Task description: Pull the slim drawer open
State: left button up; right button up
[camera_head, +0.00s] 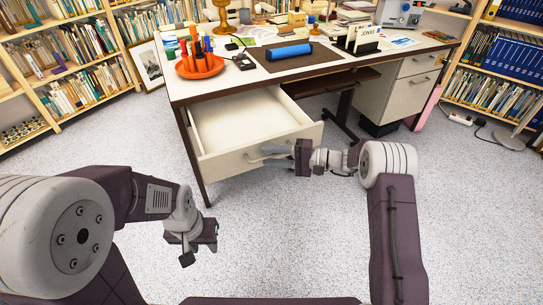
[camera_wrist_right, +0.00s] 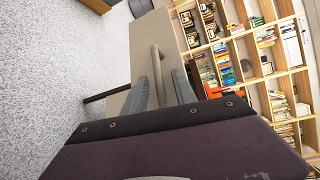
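The slim drawer (camera_head: 262,150) under the left part of the desk is pulled well out, and its pale, empty inside shows. Its bar handle (camera_head: 256,157) is on the front panel; in the right wrist view the handle (camera_wrist_right: 157,64) stands between my fingers. My right gripper (camera_head: 277,156) reaches the handle from the right. In the right wrist view its grey fingers (camera_wrist_right: 162,90) are apart, one on each side of the bar, with gaps visible. My left gripper (camera_head: 194,246) hangs over the floor, away from the drawer; its finger opening is unclear.
The desk (camera_head: 225,80) carries an orange tray (camera_head: 200,68), a blue roll (camera_head: 289,52) on a dark mat, and other items. A dark keyboard shelf (camera_head: 330,82) is right of the drawer. Bookshelves line the walls. The carpet in front is clear.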

jog(key=p+v, duration=0.2)
jog(key=v, duration=0.7)
jog(key=shift+p, duration=0.35)
jog(key=shift+f, duration=0.1)
